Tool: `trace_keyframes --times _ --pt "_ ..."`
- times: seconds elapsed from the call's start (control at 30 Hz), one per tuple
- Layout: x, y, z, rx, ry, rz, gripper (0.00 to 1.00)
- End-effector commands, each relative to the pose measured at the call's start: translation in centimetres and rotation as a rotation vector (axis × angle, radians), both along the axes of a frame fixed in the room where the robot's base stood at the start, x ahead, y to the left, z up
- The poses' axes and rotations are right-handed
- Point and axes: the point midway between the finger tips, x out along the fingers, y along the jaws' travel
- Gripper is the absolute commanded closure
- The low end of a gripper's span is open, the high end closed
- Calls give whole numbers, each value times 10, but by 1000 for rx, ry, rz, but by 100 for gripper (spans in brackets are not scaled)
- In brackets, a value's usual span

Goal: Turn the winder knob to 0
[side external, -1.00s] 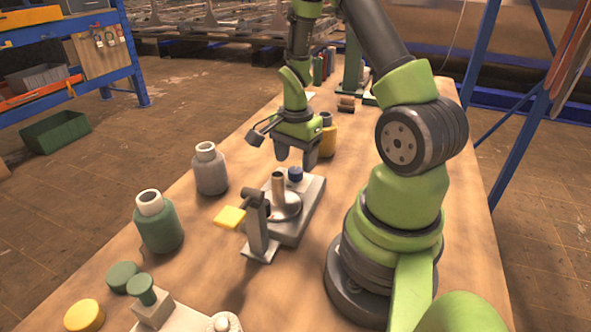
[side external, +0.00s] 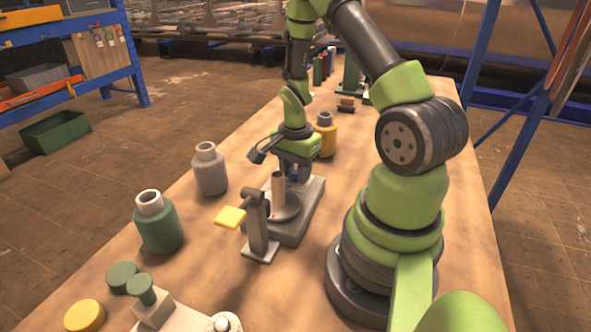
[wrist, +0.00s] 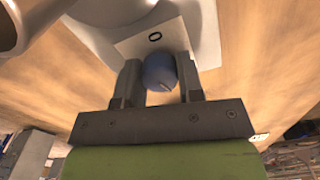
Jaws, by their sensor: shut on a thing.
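The blue winder knob (wrist: 160,73) stands at the far end of the grey winder base (side external: 312,205). In the wrist view a "0" (wrist: 155,37) is printed on the light plate just beyond the knob. A small dark mark shows on the knob's near side; I cannot tell exactly where it points. My gripper (wrist: 160,80) is shut on the knob, one finger on each side. In the side view my gripper (side external: 293,175) is low over the base and mostly hides the knob.
A grey bottle (side external: 210,170), a green bottle (side external: 158,222) and a yellow bottle (side external: 326,136) stand around on the wooden table.

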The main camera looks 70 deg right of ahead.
Motion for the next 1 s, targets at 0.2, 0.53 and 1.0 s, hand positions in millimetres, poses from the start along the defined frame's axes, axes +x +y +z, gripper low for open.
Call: trace_keyframes --times 0.2,0.53,1.0 --pt "0 0 0 1 0 43 89" --pt "0 1 0 3 0 267 89" --pt "0 1 0 3 1 713 89"
